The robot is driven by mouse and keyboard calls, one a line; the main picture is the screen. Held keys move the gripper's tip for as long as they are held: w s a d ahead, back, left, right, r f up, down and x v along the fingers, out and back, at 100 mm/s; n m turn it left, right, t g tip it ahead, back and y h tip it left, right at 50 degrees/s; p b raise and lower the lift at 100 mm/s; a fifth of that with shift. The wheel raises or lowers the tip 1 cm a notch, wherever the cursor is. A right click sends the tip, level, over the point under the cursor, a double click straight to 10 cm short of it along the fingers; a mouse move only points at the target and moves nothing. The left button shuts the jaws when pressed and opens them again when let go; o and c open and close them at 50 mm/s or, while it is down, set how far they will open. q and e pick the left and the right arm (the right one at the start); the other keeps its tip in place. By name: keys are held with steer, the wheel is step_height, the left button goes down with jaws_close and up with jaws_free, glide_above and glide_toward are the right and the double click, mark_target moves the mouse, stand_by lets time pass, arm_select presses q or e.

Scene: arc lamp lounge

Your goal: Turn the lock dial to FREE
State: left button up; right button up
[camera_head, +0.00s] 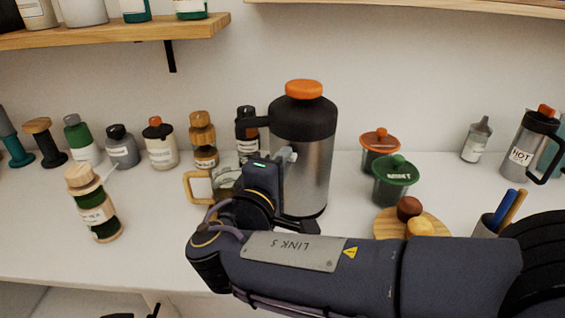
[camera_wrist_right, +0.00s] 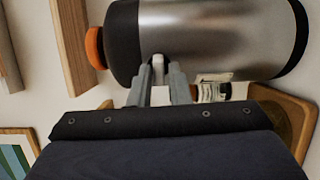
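A tall steel flask (camera_head: 302,165) with a black shoulder and an orange cap (camera_head: 303,89) stands upright on the white counter. It lies sideways across the top of the right wrist view (camera_wrist_right: 205,35). My right gripper (camera_head: 288,156) is at the flask's left front side, about mid-height. In the right wrist view its two grey fingers (camera_wrist_right: 159,72) stand apart at the steel wall, on either side of a small pale piece (camera_wrist_right: 158,68). Whether they press on that piece does not show. No dial marking or FREE label can be read. My left gripper is out of view.
Several bottles and jars line the wall on the left, with a green-banded bottle (camera_head: 93,204) in front. On the right are a green-lidded jar (camera_head: 394,183), an orange-lidded jar (camera_head: 380,148), a round wooden board (camera_head: 388,224) and a HOT flask (camera_head: 526,150). A wooden shelf (camera_head: 110,35) hangs upper left.

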steer(key=shift+o, duration=1.4)
steer(key=shift+s+a, duration=0.1)
steer(key=v, duration=0.7)
steer(key=shift+s, duration=0.3)
steer(key=shift+a, duration=0.1)
